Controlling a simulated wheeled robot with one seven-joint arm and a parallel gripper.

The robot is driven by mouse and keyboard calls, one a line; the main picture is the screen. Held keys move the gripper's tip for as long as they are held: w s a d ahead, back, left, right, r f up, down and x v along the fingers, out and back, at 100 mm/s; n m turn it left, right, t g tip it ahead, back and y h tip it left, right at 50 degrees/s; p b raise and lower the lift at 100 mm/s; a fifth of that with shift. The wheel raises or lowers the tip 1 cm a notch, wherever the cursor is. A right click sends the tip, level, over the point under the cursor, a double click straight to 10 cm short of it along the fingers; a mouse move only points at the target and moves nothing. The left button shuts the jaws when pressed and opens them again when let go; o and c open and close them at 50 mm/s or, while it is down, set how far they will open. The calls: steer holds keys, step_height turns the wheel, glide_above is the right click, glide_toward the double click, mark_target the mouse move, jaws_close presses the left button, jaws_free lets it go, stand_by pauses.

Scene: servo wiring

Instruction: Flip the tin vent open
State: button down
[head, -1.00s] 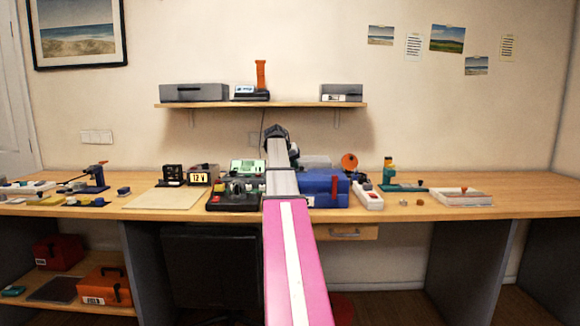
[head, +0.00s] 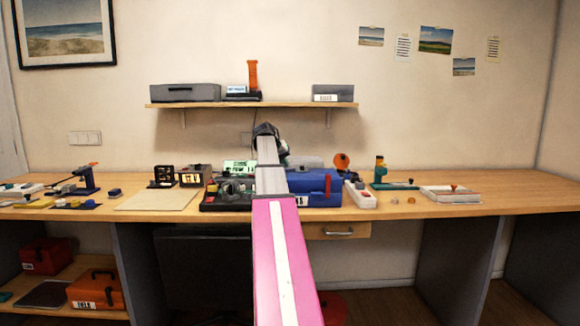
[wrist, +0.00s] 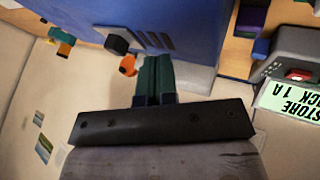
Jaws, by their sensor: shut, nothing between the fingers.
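The blue tin (head: 312,190) sits on the bench right of centre, with a red upright piece at its right in the head view. In the wrist view the tin's blue wall (wrist: 195,25) fills the top middle. Grey slanted vent slots (wrist: 152,40) show on that wall, with a black knob-like piece (wrist: 117,45) beside them. My gripper (wrist: 157,62) is shut and empty, its dark green fingers together just below the slots in the picture. I cannot tell whether the tips touch the tin. In the head view my arm hides the fingers.
A device with a lit green label (wrist: 288,103) stands right of the tin in the wrist view. A white power strip (head: 360,194) lies close right of the tin in the head view. A pale mat (head: 157,199) lies left. The bench's far right is clear.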

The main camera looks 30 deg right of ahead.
steer(key=v, duration=0.8)
steer(key=shift+r, duration=0.3)
steer(key=shift+s, duration=0.15)
